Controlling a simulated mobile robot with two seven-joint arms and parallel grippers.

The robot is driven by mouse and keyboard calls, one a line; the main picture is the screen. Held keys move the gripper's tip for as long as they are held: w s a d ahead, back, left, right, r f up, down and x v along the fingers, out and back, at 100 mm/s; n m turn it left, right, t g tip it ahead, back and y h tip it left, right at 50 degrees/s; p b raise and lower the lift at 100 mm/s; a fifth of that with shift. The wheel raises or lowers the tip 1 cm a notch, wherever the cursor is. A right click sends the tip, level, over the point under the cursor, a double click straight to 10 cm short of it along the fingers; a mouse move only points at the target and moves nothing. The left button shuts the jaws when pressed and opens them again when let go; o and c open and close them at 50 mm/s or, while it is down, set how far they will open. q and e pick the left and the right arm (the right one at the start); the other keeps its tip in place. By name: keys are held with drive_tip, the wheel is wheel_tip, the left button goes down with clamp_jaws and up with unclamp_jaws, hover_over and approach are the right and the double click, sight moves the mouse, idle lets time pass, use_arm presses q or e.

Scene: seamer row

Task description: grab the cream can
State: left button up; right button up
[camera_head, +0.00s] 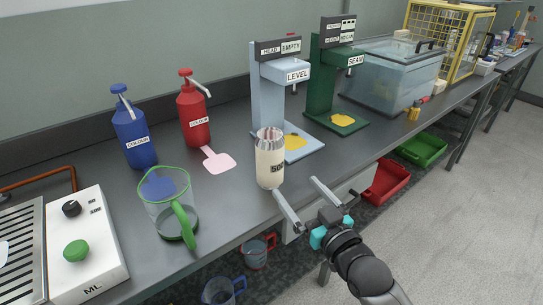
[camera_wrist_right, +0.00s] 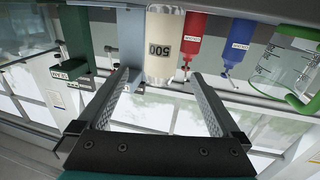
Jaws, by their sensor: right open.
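The cream can (camera_head: 269,165) stands upright on the grey bench near its front edge, with a silvery upper rim and a dark-lettered label. My right gripper (camera_head: 295,187) is open and empty, just in front and to the right of the can, with its fingers pointing toward it. In the right wrist view, which looks upside down, the can (camera_wrist_right: 164,30) shows its "500" label beyond and roughly between the open fingers (camera_wrist_right: 160,78). The fingers do not appear to touch it. My left gripper is not in view.
Behind the can stand a pale blue LEVEL machine (camera_head: 268,95) and a green SEAM machine (camera_head: 320,85). To the left are a green-handled jug (camera_head: 168,205), a red bottle (camera_head: 193,118) and a blue bottle (camera_head: 133,138). A red bin (camera_head: 387,182) sits below the bench.

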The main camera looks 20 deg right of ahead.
sight(276, 166)
drive_tip(key=w, duration=0.2)
drive_tip(key=w+a+b, duration=0.1)
drive_tip(key=w, duration=0.2)
drive_tip(key=w+b, duration=0.1)
drive_tip(key=w, duration=0.2)
drive_tip(key=shift+a+f, duration=0.1)
drive_tip(key=shift+a, duration=0.05)
drive_tip(key=shift+w+a+b, duration=0.25)
drive_tip(key=shift+w+b, duration=0.25)
drive_tip(key=shift+w, duration=0.4)
drive_tip(key=shift+w+a+b, duration=0.2)
drive_tip(key=shift+w+b, duration=0.25)
drive_tip(key=shift+w, duration=0.45)
use_arm(q)
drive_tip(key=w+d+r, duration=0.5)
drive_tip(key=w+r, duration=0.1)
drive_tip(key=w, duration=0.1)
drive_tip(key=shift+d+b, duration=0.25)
drive_tip(key=shift+b, duration=0.2)
use_arm(e)
drive_tip(key=shift+w+a, duration=0.15)
drive_tip(key=shift+w, duration=1)
drive_tip(key=shift+r, duration=0.2)
drive_tip(key=c, duration=1.3)
